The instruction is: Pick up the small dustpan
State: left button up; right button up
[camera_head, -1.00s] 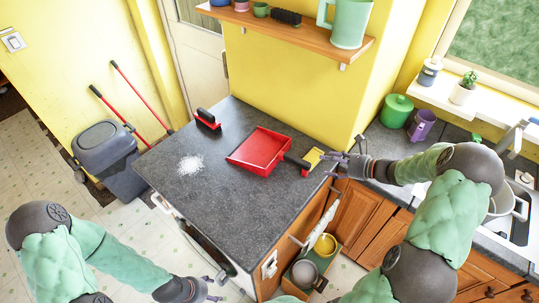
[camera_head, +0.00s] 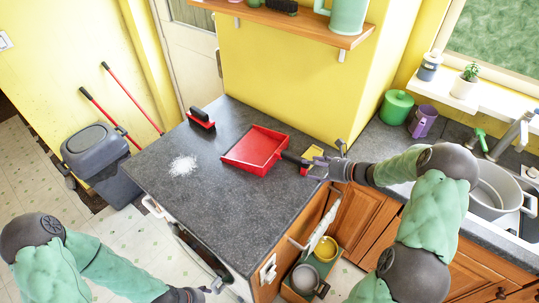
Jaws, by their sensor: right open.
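The small red dustpan (camera_head: 257,150) lies on the dark countertop (camera_head: 235,200). Its black handle (camera_head: 293,157) points right, toward my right gripper. My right gripper (camera_head: 313,168) is open at the counter's right edge, close to the handle's end; whether it touches the handle I cannot tell. A yellow object (camera_head: 313,153) lies just behind that gripper and is partly hidden. My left gripper (camera_head: 207,289) is low at the bottom of the view, away from the dustpan, and its fingers are too small to read.
A red and black brush (camera_head: 201,118) stands at the counter's back left, with a white powder pile (camera_head: 183,165) in front of it. A shelf (camera_head: 300,24) hangs above. A green canister (camera_head: 396,107) and purple mug (camera_head: 423,121) stand right. The front counter is clear.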

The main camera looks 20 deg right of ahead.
aim_at(300, 166)
jog(key=shift+x, duration=2.8)
jog(key=shift+r, duration=0.2)
jog(key=c, duration=1.4)
